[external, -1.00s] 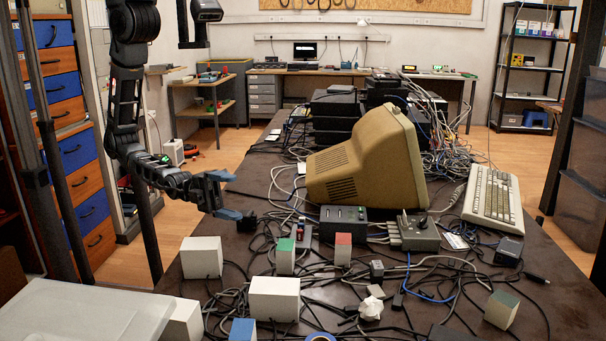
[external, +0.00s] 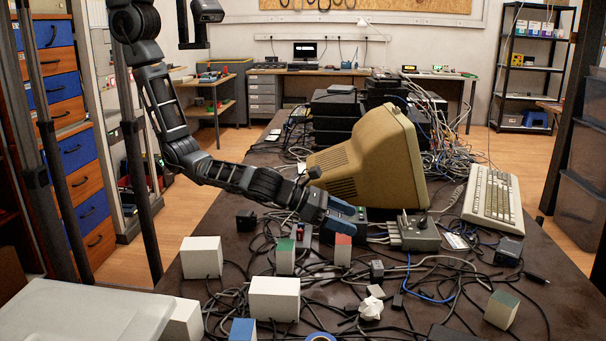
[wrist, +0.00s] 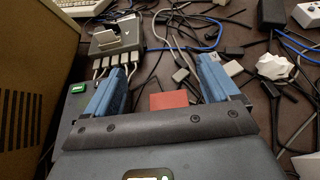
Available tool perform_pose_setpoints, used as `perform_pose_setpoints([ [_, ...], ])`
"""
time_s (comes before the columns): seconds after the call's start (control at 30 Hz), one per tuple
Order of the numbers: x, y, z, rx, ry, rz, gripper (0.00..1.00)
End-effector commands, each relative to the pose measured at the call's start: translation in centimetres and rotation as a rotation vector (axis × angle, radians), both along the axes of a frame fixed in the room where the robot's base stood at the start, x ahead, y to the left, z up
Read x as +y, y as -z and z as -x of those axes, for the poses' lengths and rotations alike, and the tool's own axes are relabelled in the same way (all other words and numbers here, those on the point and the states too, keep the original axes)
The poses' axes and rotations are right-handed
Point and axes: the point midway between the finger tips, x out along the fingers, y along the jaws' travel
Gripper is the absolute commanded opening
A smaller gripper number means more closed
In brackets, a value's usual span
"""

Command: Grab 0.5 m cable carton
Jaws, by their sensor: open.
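Several small cartons stand on the dark table (external: 420,315); no lettering is readable, so I cannot tell which is the 0.5 m one. A red-topped white carton (external: 343,250) stands near the middle. Its red top (wrist: 168,100) shows between my fingers in the wrist view, beyond the gripper's dark crossbar. A green-topped carton (external: 285,257) is to its left, a blue-topped one (external: 243,330) at the front, and another green-topped one (external: 501,309) at the right. My gripper (external: 346,213), with blue fingers (wrist: 160,68), is open and empty, above and behind the red-topped carton.
Loose cables tangle across the table. Larger white boxes (external: 274,298) stand at front left. A beige monitor (external: 372,155) stands close beside my gripper, with a grey switch box (external: 415,233) to the right. A white crumpled piece (external: 371,308) lies in front.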

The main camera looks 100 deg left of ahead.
Motion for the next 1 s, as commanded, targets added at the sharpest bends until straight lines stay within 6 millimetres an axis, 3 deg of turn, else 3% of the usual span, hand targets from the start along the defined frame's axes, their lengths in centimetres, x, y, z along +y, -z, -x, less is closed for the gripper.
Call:
perform_pose_setpoints([
  [0.53,-0.1,7.1,0.0,0.001,0.003,0.003,0.88],
  [0.7,-0.2,7.6,-2.2,-0.001,0.003,0.003,0.88],
  [1.0,-0.1,7.7,-2.7,0.000,0.003,0.007,0.88],
])
